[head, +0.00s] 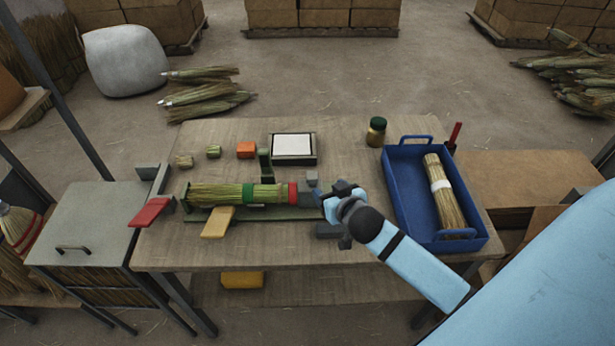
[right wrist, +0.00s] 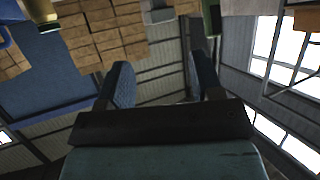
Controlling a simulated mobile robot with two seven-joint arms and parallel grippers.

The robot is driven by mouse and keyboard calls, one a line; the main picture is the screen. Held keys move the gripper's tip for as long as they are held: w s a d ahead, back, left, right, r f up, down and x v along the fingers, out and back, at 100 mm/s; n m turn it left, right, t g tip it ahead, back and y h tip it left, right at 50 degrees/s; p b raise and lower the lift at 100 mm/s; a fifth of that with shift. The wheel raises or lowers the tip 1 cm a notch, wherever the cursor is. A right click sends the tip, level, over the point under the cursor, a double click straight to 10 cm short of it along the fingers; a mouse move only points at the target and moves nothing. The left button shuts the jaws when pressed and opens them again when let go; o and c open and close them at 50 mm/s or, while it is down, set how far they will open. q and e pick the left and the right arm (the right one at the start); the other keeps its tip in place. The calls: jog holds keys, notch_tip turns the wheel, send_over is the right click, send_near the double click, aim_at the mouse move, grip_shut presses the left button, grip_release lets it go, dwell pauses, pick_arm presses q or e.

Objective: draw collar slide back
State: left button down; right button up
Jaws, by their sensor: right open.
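My right gripper (head: 335,199) is at the fixture's right end, just right of the collar. In the right wrist view its two fingers (right wrist: 160,85) are apart with nothing between them. Whether it touches the slide cannot be told; the arm hides part of that end. My left gripper is not in view.
A blue tray (head: 398,190) with a banded straw bundle (head: 446,190) stands at the right.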

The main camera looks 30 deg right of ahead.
aim_at(313, 176)
jog(key=x, duration=1.1)
jog(key=shift+w+f+p, duration=0.15)
jog(key=shift+w+p, duration=0.05)
jog(key=shift+p, duration=0.2)
jog(key=shift+c, duration=0.4)
grip_shut()
jog(key=s+d+p, duration=0.2)
jog(key=s+d, duration=0.1)
jog(key=d, duration=0.2)
jog(key=shift+d, duration=0.15)
jog(key=shift+c, duration=1)
grip_release()
jog(key=shift+s, duration=0.15)
jog(key=shift+o, duration=1.4)
jog(key=shift+s+d, duration=0.1)
jog(key=shift+d, duration=0.05)
